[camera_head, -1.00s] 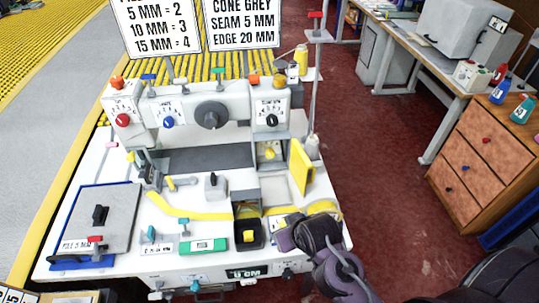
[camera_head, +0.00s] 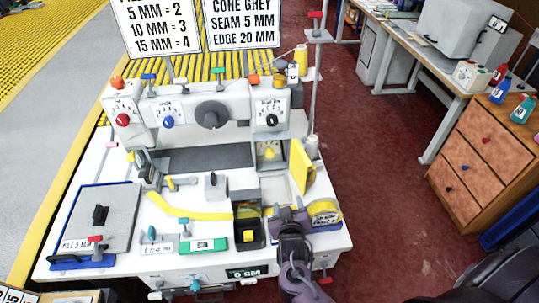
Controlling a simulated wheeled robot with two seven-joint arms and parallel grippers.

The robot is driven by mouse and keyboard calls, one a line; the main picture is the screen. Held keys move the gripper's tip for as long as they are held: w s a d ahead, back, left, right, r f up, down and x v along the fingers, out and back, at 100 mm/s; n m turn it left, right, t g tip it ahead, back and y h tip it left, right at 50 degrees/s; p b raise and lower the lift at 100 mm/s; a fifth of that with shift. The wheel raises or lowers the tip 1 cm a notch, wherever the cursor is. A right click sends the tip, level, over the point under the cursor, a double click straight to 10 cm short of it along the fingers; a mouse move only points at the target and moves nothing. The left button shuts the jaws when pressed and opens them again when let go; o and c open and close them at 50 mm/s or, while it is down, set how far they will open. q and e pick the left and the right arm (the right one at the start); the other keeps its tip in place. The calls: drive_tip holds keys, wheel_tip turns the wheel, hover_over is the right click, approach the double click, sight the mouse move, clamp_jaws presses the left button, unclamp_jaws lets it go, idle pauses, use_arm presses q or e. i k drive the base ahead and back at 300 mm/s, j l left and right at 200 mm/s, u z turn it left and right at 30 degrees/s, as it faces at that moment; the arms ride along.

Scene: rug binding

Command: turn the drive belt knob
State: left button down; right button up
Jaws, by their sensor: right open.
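A sewing machine on a white table carries several knobs: a red knob (camera_head: 123,120), a blue knob (camera_head: 168,122), a black knob (camera_head: 272,120) and a large dark grey wheel (camera_head: 211,115). I cannot read which one is the drive belt knob. The table's front edge also has a teal knob (camera_head: 195,286) and a red-tipped handle (camera_head: 325,280). My right gripper (camera_head: 287,213) is open over the table's front right, beside a yellow tape roll (camera_head: 326,212). I see nothing between its fingers. My right arm hides part of the front panel. My left gripper is out of view.
A black bin (camera_head: 249,236) stands just left of my right gripper. A yellow plate (camera_head: 301,166) and a thin upright pole (camera_head: 315,85) stand behind it. A wooden drawer unit (camera_head: 482,155) is at the right. Red floor lies open between it and the table.

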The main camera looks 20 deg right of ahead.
sight(270, 153)
drive_tip(key=i, duration=0.5)
drive_tip(key=i+l, duration=0.25)
drive_tip(key=i, duration=0.15)
